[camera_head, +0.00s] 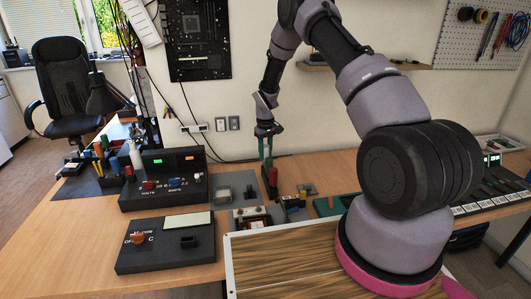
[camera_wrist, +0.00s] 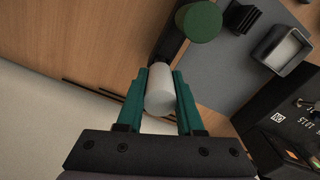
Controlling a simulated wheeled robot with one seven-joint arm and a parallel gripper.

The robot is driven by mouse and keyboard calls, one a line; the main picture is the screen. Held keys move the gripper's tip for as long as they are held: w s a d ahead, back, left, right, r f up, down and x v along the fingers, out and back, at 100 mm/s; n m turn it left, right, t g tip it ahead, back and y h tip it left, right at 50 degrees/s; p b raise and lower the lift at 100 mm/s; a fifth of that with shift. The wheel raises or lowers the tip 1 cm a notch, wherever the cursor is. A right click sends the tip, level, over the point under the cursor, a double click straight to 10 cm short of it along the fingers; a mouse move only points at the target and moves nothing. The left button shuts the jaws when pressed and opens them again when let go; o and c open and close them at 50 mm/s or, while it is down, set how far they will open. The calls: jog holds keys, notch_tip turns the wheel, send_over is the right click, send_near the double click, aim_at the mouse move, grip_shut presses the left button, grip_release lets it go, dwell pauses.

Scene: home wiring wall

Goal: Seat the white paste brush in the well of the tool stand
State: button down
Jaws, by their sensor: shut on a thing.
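My gripper (camera_head: 265,146) is above the far part of the workbench, pointing down. In the wrist view its two teal fingers (camera_wrist: 160,88) are shut on the white paste brush (camera_wrist: 160,92), seen end-on as a pale cylinder. Directly below the gripper stands a small dark stand (camera_head: 272,190), which looks like the tool stand, with a red item (camera_head: 272,176) upright in it. In the wrist view a dark edge of the stand (camera_wrist: 172,42) and a green round top (camera_wrist: 201,20) lie just beyond the brush. The brush's lower end and the well are hidden; I cannot tell whether they touch.
A black power supply (camera_head: 165,188) and a black box with an orange knob (camera_head: 165,245) stand left on the bench. A grey mat (camera_head: 232,182) with small parts lies beside the stand. A wood-grained board (camera_head: 285,265) is in front. The wall is close behind.

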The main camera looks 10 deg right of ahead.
jog(key=shift+f, duration=0.85)
jog(key=shift+c, duration=2.3)
grip_release()
jog(key=shift+r, duration=0.1)
notch_tip(320, 180, up, 11)
jog(key=shift+f, duration=0.2)
jog(key=shift+r, duration=0.1)
jog(key=s+d+r+m+t, duration=0.1)
jog(key=s+r, duration=0.3)
jog(key=r, duration=0.5)
jog(key=s+d+r+m+t, duration=0.15)
jog(key=s+r, duration=0.25)
jog(key=r, duration=0.5)
jog(key=s+d+r+m+t, duration=0.15)
jog(key=s+r, duration=0.25)
jog(key=r, duration=0.5)
jog(key=s+r+m+t, duration=0.1)
jog(key=s+r, duration=0.2)
jog(key=s, duration=0.5)
jog(key=s+d+r+m+t+y, duration=0.1)
jog(key=s+r+m, duration=0.1)
jog(key=s, duration=0.6)
jog(key=s+r+m+t+y, duration=0.1)
jog(key=s+r, duration=0.3)
jog(key=s, duration=0.5)
jog(key=shift+d+r+m, duration=0.3)
jog(key=shift+d+m, duration=0.1)
